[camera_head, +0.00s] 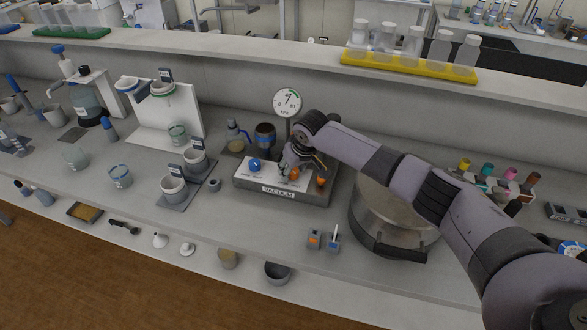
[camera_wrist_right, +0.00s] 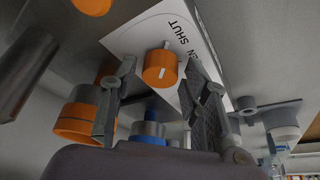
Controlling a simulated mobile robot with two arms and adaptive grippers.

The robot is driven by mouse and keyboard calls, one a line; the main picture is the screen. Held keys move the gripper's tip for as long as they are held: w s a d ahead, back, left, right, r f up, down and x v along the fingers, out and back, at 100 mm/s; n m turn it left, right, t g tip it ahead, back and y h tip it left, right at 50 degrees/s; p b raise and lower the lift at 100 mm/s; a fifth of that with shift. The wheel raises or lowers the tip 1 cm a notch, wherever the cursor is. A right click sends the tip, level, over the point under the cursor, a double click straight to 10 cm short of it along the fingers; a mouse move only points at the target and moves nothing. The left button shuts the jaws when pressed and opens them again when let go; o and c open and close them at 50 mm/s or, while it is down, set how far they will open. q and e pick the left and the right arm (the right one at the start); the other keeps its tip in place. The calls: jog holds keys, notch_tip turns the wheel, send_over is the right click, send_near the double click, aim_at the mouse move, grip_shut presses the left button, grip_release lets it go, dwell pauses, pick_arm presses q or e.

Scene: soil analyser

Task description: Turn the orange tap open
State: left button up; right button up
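The orange tap (camera_wrist_right: 161,70) shows in the right wrist view as a round knob with a white line on its face. It sits by a white plate (camera_wrist_right: 150,32) lettered SHUT, with another word partly hidden that ends in "EN". My right gripper (camera_wrist_right: 157,92) is open, one finger on each side of the tap; I cannot tell if either finger touches it. In the head view my right gripper (camera_head: 294,168) is low over the grey box (camera_head: 279,191) marked VACUUM and covers part of its top. My left gripper is not in view.
A blue knob (camera_head: 254,165) is at the box's left and an orange piece (camera_head: 320,182) at its right. A gauge (camera_head: 287,102) stands behind. A steel pot (camera_head: 388,222) stands right of the box, under my arm. Beakers and stands fill the left bench.

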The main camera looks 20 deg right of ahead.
jog(key=c, duration=0.9)
